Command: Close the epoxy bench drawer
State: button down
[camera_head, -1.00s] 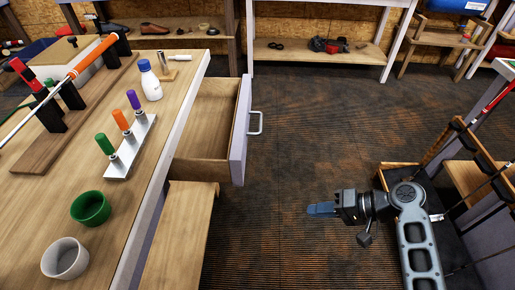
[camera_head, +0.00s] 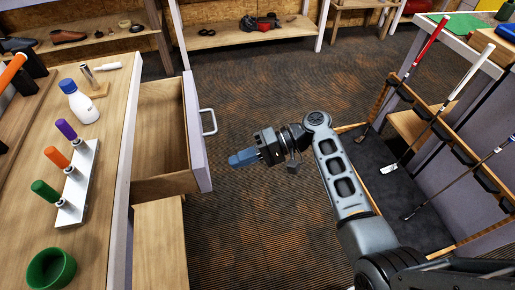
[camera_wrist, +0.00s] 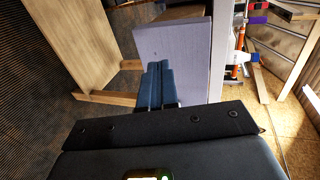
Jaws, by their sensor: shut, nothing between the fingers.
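The epoxy bench drawer (camera_head: 160,150) stands pulled out from the bench on the left in the head view. Its pale lilac front (camera_head: 196,140) carries a metal handle (camera_head: 209,122) facing right. My gripper (camera_head: 236,159) is shut and empty, to the right of the drawer front and slightly below the handle in the picture, with a small gap between. In the wrist view, my blue fingers (camera_wrist: 158,72) lie together and point toward the lilac front panel (camera_wrist: 178,50). The handle cannot be made out in the wrist view.
The bench top (camera_head: 105,170) holds a white bottle with a blue cap (camera_head: 79,102), a rack of colored tools (camera_head: 75,190) and a green cup (camera_head: 51,268). A golf club rack (camera_head: 440,125) stands on the right. Dark carpet (camera_head: 265,95) is free between.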

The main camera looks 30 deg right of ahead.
aim_at(138, 182)
jog(key=shift+r+p+x, duration=0.15)
jog(key=shift+r+x, duration=0.05)
jog(key=shift+x, duration=0.65)
jog(key=shift+r+p+x, duration=0.15)
jog(key=shift+p+x, duration=0.05)
jog(key=shift+x, duration=0.65)
jog(key=shift+r+p+x, duration=0.15)
jog(key=shift+r+x, duration=0.05)
jog(key=shift+x, duration=0.65)
jog(key=shift+a, duration=0.25)
jog(key=w+a+b, duration=0.1)
jog(key=w+a, duration=0.1)
jog(key=a, duration=0.4)
jog(key=w+a+b, duration=0.1)
jog(key=a, duration=0.4)
jog(key=w+a+b, duration=0.2)
jog(key=a, duration=0.4)
jog(key=shift+w+a+f, duration=0.1)
jog(key=shift+w+a, duration=0.2)
jog(key=shift+w, duration=0.1)
jog(key=shift+w+a, duration=0.2)
jog(key=shift+a, duration=0.4)
jog(key=shift+a+r, duration=0.15)
jog(key=shift+r, duration=0.05)
jog(key=shift+a, duration=0.1)
